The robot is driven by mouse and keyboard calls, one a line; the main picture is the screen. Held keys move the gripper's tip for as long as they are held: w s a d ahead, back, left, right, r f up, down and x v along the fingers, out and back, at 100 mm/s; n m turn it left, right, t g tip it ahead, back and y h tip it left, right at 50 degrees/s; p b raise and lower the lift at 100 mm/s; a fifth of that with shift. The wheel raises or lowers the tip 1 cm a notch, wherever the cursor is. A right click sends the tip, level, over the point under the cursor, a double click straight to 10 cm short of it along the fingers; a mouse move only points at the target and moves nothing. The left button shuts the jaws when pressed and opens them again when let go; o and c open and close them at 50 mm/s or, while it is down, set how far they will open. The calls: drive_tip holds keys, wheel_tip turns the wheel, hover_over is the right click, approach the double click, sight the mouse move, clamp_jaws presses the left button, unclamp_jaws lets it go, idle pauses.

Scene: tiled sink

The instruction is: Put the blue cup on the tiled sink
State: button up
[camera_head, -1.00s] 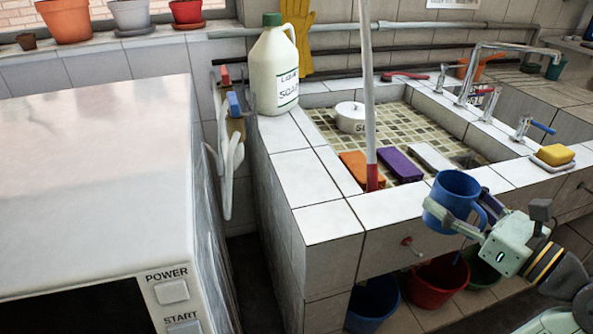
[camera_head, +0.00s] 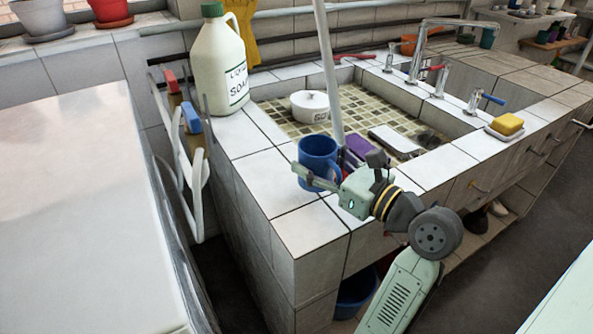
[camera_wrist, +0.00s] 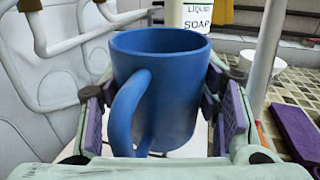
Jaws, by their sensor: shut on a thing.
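The blue cup (camera_head: 318,150) is upright over the white tiled ledge at the front left of the tiled sink (camera_head: 308,228). My gripper (camera_head: 321,174) is shut on the cup, with one finger on each side. In the wrist view the cup (camera_wrist: 172,90) sits between the purple pads of my gripper (camera_wrist: 163,88), its handle facing the camera. The gripper hides part of the cup's lower side, and I cannot tell whether the cup's base touches the tiles.
A liquid soap jug (camera_head: 220,60) stands at the ledge's back left. A white pole (camera_head: 327,70) rises just behind the cup. A yellow sponge (camera_head: 507,124) lies at right. Bare ledge tiles lie left of the cup.

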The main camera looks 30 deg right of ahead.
sight(320, 189)
drive_tip(key=shift+w+a+f, duration=0.1)
drive_tip(key=shift+w+a, duration=0.9)
drive_tip(key=shift+w, duration=0.1)
drive_tip(key=f, duration=0.3)
drive_tip(key=shift+w+a, duration=0.3)
drive_tip(key=shift+w, duration=0.1)
drive_tip(key=shift+f, duration=0.35)
drive_tip(key=o, duration=1.2)
drive_tip(key=shift+f, duration=0.15)
drive_tip(key=shift+c, duration=0.2)
drive_tip(key=b+v, duration=0.1)
drive_tip(key=v, duration=1.1)
